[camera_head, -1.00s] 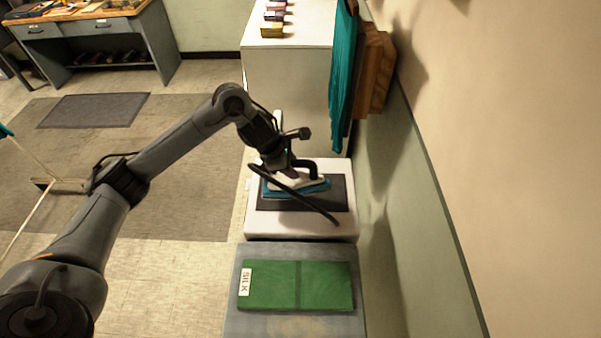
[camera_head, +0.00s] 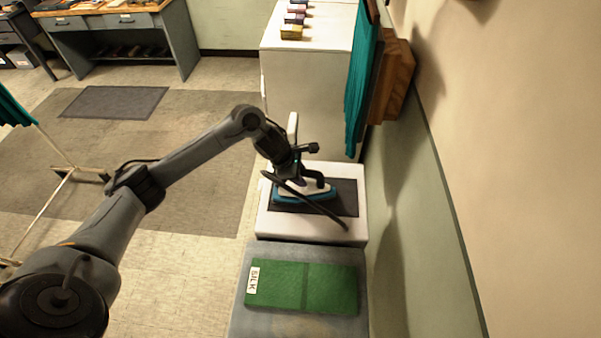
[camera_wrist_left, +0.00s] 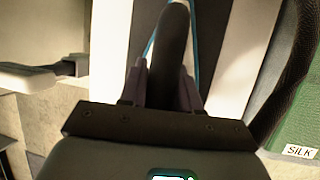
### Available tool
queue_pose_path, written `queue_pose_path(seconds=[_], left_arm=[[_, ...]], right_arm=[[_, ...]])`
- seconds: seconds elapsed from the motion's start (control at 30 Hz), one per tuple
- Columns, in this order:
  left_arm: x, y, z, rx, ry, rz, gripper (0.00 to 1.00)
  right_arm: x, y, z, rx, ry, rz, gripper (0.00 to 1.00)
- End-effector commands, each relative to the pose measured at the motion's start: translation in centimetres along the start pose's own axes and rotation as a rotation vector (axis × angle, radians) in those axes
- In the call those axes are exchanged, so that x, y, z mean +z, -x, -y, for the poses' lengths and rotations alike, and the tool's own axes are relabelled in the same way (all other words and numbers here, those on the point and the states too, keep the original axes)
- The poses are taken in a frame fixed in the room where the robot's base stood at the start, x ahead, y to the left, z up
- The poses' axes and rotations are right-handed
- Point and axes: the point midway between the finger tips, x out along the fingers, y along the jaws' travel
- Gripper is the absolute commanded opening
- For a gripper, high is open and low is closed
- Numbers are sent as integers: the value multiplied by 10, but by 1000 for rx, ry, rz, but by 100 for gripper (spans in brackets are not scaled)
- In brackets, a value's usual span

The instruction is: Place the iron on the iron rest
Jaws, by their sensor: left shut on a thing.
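The iron (camera_head: 306,195) has a blue and white body, a black handle (camera_wrist_left: 173,50) and a black cord. It is over a dark rectangular pad, probably the iron rest (camera_head: 345,197), on a white-topped stand; I cannot tell whether it touches the pad. My left gripper (camera_head: 298,180) is shut on the handle; in the left wrist view its fingers (camera_wrist_left: 166,88) are on either side of it. The gripper and arm hide part of the iron. My right gripper is not in view.
A green folded cloth labelled SILK (camera_head: 302,286) lies on a grey-blue surface in front of the stand. A white cabinet (camera_head: 305,90) with small boxes stands behind. A teal cloth (camera_head: 361,85) hangs from a wooden wall mount, and the wall (camera_head: 480,150) is close on the right.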

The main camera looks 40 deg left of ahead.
Motion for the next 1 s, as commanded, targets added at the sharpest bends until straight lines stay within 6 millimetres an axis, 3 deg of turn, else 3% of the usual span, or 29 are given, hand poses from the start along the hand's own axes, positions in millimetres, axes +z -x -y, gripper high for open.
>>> queue_pose_path(seconds=[0.3, 0.33, 0.47, 0.83, 1.0], left_arm=[[0, -2, -1, 4, 0, 5, 0], [-1, -2, 1, -1, 0, 0, 36], [-1, -2, 1, -1, 0, 0, 56], [0, 0, 0, -1, 0, 0, 57], [0, 14, -1, 2, -2, 2, 57]], right_arm=[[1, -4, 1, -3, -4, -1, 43], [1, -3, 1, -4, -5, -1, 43], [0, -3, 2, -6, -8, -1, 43], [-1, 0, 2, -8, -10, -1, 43], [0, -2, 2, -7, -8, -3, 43]])
